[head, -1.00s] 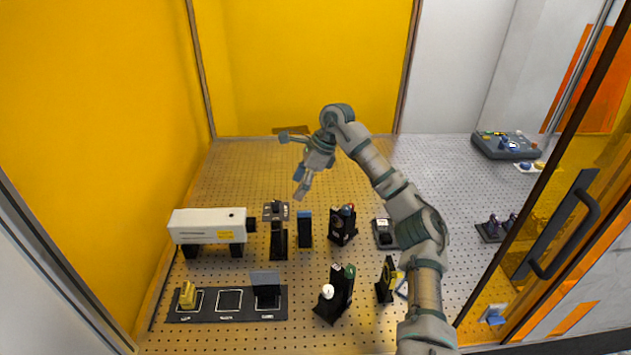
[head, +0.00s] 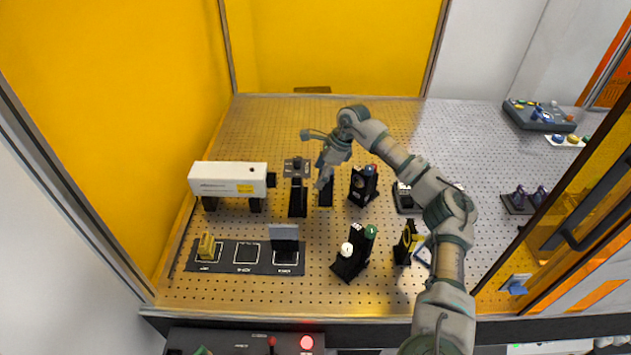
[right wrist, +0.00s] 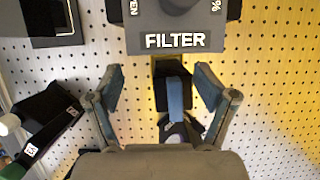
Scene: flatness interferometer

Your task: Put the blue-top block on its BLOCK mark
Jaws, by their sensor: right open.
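The blue-top block (right wrist: 175,96) is a dark upright block with a blue strip on top. In the right wrist view it stands between the two spread fingers of my right gripper (right wrist: 157,75), with a gap on both sides. In the head view my right gripper (head: 323,182) is right at the block (head: 326,197) and hides its top. The BLOCK mark (head: 247,254) is the empty middle outlined square on the black mat (head: 230,269), left of and nearer than the block. My left gripper is not in view.
A yellow piece (head: 207,246) and a grey plate on a dark base (head: 285,236) occupy the mat's outer squares. A white box (head: 228,180) stands behind the mat. A FILTER-labelled part (right wrist: 175,40) is close by the block. Dark stands (head: 363,186) (head: 354,255) are to the right.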

